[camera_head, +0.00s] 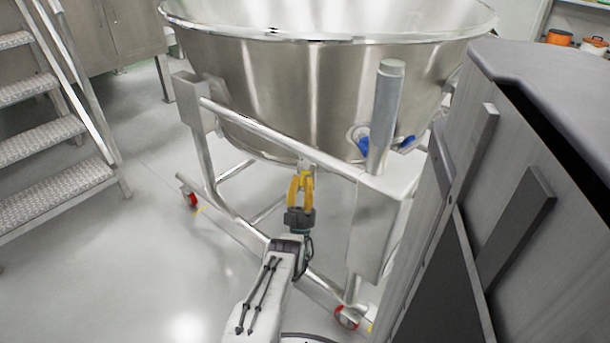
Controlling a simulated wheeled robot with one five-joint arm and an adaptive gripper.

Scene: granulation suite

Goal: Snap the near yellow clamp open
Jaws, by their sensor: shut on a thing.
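My gripper (301,182) is in the middle of the view, just under the large steel bowl (285,90). It has a dark body and points up and away from me. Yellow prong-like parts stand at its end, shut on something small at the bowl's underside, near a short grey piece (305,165). The near yellow clamp is not clearly distinct from these yellow parts at this size. I cannot tell whether its latch is closed or open. A far clamp does not show.
The bowl's tubular steel frame (270,131), with an upright post (385,110), surrounds my gripper. Red castors (346,318) stand on the floor. A grey cabinet (520,130) blocks the right. Steps (45,140) stand at left. Floor left of the frame is clear.

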